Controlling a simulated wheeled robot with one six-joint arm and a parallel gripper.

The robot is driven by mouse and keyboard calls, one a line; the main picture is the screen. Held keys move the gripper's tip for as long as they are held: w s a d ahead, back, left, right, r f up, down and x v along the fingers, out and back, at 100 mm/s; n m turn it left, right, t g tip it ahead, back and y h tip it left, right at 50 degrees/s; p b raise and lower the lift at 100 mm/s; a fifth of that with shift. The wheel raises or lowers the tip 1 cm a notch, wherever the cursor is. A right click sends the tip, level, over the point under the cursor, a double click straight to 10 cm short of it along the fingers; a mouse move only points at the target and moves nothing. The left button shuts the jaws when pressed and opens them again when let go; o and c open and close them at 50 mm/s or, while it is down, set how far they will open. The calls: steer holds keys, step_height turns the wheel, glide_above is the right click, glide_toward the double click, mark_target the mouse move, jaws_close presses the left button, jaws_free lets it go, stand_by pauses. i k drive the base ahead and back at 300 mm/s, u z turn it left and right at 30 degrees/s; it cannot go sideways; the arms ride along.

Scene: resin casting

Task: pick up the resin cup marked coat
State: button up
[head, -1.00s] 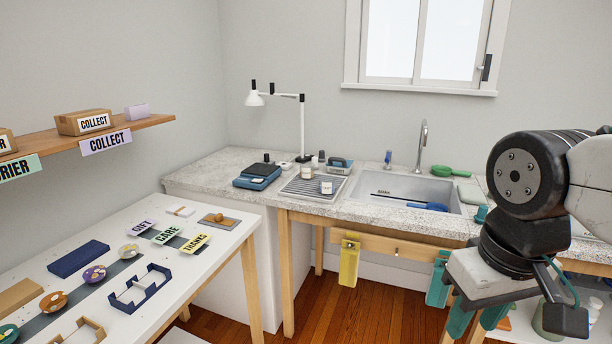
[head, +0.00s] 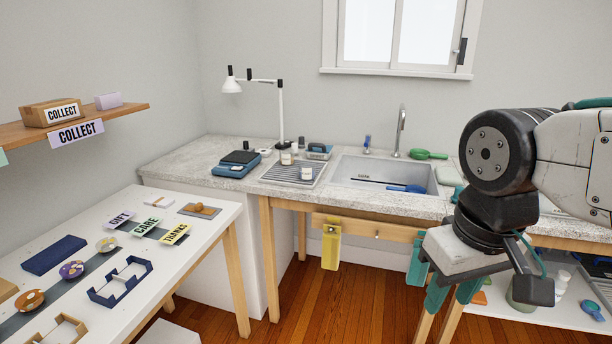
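Two small white cups stand on the grey ridged drainboard (head: 275,176) left of the sink. The front cup (head: 307,173) has a label too small to read. The rear cup (head: 286,158) stands behind it to the left, and its label cannot be read either. I cannot tell which one is marked coat. My gripper (head: 452,296) is at the right, well in front of the counter and far from the cups. Its two teal fingers point down and stand apart with nothing visible between them.
A blue scale (head: 236,164) and a white lamp (head: 281,115) stand by the drainboard. The sink (head: 385,172) holds a blue tool. A white table (head: 138,268) with cards and trays fills the left. Wooden floor (head: 335,300) lies open between the table and my arm.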

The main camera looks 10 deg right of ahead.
mark_target(287, 155)
steer(key=z, duration=0.1)
steer(key=i, duration=2.05)
steer(key=u, duration=0.2)
